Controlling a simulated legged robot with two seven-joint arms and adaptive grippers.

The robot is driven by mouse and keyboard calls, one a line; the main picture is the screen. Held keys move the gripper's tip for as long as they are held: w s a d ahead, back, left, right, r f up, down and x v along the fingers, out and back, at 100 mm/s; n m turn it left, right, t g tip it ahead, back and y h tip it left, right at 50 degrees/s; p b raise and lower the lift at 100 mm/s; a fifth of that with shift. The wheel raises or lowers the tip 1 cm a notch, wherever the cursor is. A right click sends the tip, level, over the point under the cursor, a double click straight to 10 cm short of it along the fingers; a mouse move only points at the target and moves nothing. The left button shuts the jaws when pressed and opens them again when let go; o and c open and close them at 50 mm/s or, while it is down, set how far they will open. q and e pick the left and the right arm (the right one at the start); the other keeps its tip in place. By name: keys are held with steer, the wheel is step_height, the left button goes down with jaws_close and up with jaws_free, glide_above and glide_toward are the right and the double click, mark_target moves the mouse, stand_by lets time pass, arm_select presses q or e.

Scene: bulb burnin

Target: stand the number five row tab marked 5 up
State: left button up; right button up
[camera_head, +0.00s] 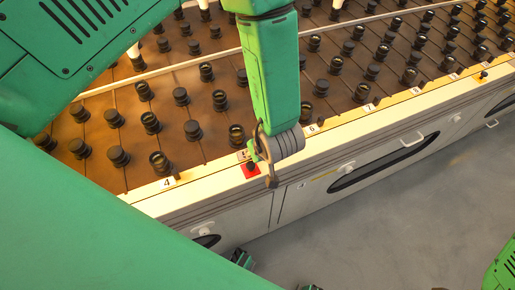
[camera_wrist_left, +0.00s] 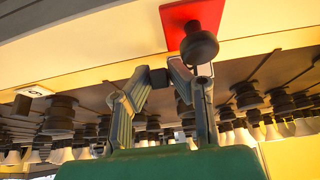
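The row tab marked 5 (camera_head: 243,155) is a small pale plate on the rack's front ledge, just behind a red square plate (camera_head: 250,170) with a black knob. My left gripper (camera_head: 268,172) is low over the ledge, immediately right of tab 5 and partly overlapping the red plate. In the left wrist view the red plate (camera_wrist_left: 173,22) and its black knob (camera_wrist_left: 199,45) show above the gripper fingers (camera_wrist_left: 166,73). A finger largely hides the tab's place there. My right gripper is out of view.
Tab 4 (camera_head: 167,183) lies left along the cream ledge (camera_head: 350,124), and tab 6 (camera_head: 311,129) lies right. Rows of black sockets (camera_head: 192,130) fill the brown rack behind. Grey floor (camera_head: 400,220) lies in front of the cabinet.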

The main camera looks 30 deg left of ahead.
arm_select(q)
steer(key=shift+o, duration=1.1)
steer(key=shift+d, duration=0.15)
steer(key=shift+r, duration=0.1)
steer(key=shift+s+d+r, duration=0.1)
steer(key=shift+d+r, duration=0.05)
steer(key=shift+r, duration=0.15)
steer(key=v, duration=1.1)
steer(key=shift+d, duration=0.1)
steer(key=shift+s, duration=0.1)
